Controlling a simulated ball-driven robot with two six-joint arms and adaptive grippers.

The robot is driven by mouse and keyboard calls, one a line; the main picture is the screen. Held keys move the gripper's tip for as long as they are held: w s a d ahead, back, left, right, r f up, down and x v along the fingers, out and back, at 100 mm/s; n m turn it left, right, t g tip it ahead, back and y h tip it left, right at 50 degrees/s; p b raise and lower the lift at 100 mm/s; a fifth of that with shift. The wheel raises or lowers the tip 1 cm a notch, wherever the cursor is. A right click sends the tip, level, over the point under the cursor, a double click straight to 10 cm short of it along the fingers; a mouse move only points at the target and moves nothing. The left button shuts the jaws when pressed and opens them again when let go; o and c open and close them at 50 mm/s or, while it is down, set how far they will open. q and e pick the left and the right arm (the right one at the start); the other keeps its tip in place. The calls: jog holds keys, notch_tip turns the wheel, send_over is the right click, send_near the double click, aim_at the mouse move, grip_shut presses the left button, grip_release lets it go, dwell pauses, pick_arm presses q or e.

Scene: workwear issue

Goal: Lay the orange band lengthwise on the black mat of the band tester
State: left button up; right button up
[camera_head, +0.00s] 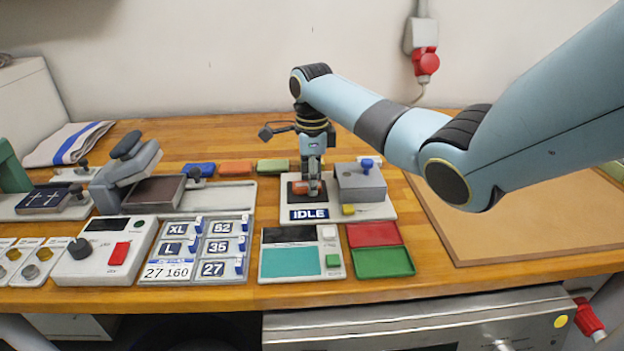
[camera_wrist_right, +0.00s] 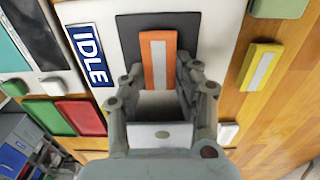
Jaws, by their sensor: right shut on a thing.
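The orange band (camera_wrist_right: 158,62) has a pale lengthwise stripe. My right gripper (camera_wrist_right: 158,95) is shut on it and hides its other end. In the head view, my right gripper (camera_head: 312,186) points down over the band tester (camera_head: 375,211), and the orange band (camera_head: 299,187) shows at its fingertips. The band is over the black mat (camera_wrist_right: 128,27); the mat's dark edge (camera_head: 292,198) also shows in the head view. Whether the band touches the mat I cannot tell. The tester's display (camera_head: 309,213) reads IDLE. My left gripper is out of view.
A grey block with a blue knob (camera_head: 361,184) stands right of the mat. Blue (camera_head: 199,169), orange (camera_head: 236,168) and green (camera_head: 272,165) pieces lie behind; a yellow striped band (camera_wrist_right: 259,70) shows in the wrist view. Red (camera_head: 374,234) and green (camera_head: 383,262) trays lie in front.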

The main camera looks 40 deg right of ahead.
jog(key=o, duration=0.8)
notch_tip(320, 180, up, 12)
jog(key=shift+r, duration=0.1)
dwell(0.5)
